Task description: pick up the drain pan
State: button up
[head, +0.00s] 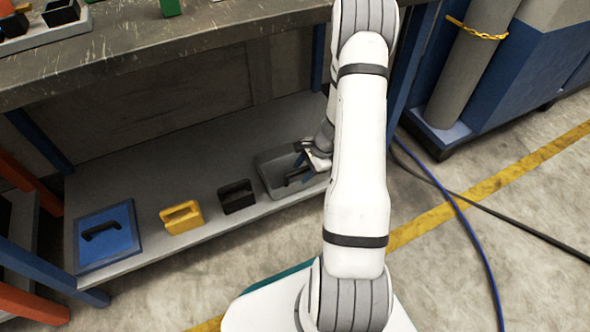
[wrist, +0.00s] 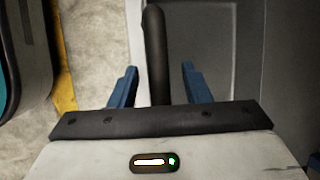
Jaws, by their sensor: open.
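The drain pan (head: 266,174) is a shallow grey tray with a dark bar handle (head: 297,178), at the right end of the low shelf. My gripper (head: 303,160) is over the pan, and my arm hides part of the pan's right side. In the wrist view, the grey pan (wrist: 207,42) fills the upper middle. My gripper (wrist: 159,70) is open there, with one blue finger on each side of the black handle (wrist: 155,45). Whether either finger touches the handle, I cannot tell.
On the low shelf (head: 150,146), left of the pan, are a black holder (head: 237,198), a yellow block with a handle (head: 182,218) and a blue plate with a black handle (head: 107,238). The workbench top (head: 150,50) overhangs the shelf. A blue leg stands right of the pan.

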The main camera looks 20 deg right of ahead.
jog(key=shift+f, duration=0.25)
dwell(0.4)
grip_shut()
dwell(1.2)
